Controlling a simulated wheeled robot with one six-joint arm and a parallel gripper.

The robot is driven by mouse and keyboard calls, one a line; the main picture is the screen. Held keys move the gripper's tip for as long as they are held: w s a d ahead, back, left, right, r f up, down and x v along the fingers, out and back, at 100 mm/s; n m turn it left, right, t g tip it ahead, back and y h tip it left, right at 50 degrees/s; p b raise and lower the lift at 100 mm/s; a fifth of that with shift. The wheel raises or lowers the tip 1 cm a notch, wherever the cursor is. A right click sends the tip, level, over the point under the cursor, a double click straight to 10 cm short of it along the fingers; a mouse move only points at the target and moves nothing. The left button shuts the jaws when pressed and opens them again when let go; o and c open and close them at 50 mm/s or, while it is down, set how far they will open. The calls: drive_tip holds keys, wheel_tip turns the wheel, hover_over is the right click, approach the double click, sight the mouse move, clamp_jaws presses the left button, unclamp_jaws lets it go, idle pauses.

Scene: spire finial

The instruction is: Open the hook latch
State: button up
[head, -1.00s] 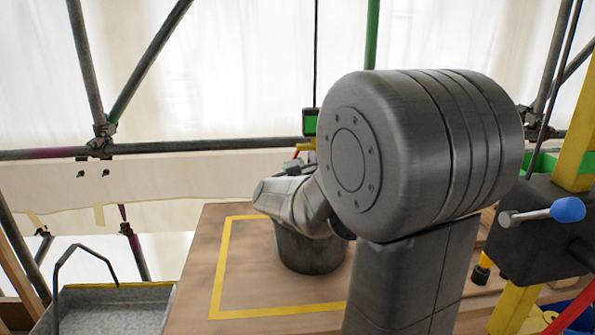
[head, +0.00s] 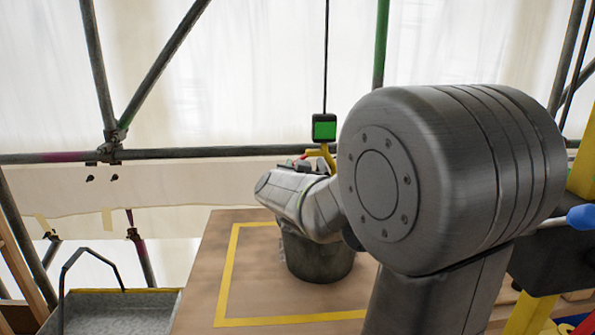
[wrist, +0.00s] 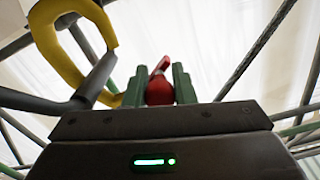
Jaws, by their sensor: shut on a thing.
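A yellow hook (head: 325,153) hangs beneath a green-faced box (head: 324,128) on a dark line, partly hidden behind my arm in the head view. In the wrist view the curved yellow hook (wrist: 72,45) is large at the left, with a dark grey bar (wrist: 95,78) running across it. A red piece (wrist: 160,88), with a narrow tip rising up and right, sits between the green fingers of my gripper (wrist: 160,80). The gripper is shut on this red piece. I cannot tell how the red piece joins the hook or whether the latch is open.
Below my arm is a wooden board (head: 200,290) with a yellow taped outline (head: 232,275). A grey metal tray (head: 120,308) is at lower left. Scaffold tubes (head: 235,154) cross behind. A blue knob (head: 582,217) is at the right edge.

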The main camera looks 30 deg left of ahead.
drive_tip(key=shift+r+m, duration=0.4)
drive_tip(key=shift+m, duration=0.5)
drive_tip(key=shift+a+r+m+b, duration=0.15)
drive_tip(key=shift+r+m, duration=0.2)
drive_tip(key=shift+m, duration=0.7)
drive_tip(key=shift+d+r+m+b, duration=0.15)
drive_tip(key=shift+r+m, duration=0.15)
drive_tip(key=shift+m, duration=0.75)
idle(0.6)
drive_tip(key=o, duration=1)
drive_tip(key=shift+a, duration=0.1)
drive_tip(key=shift+s, duration=0.15)
drive_tip(key=p+v, duration=0.2)
drive_tip(key=v, duration=1.1)
drive_tip(key=shift+s, duration=0.3)
drive_tip(key=shift+w+f, duration=0.1)
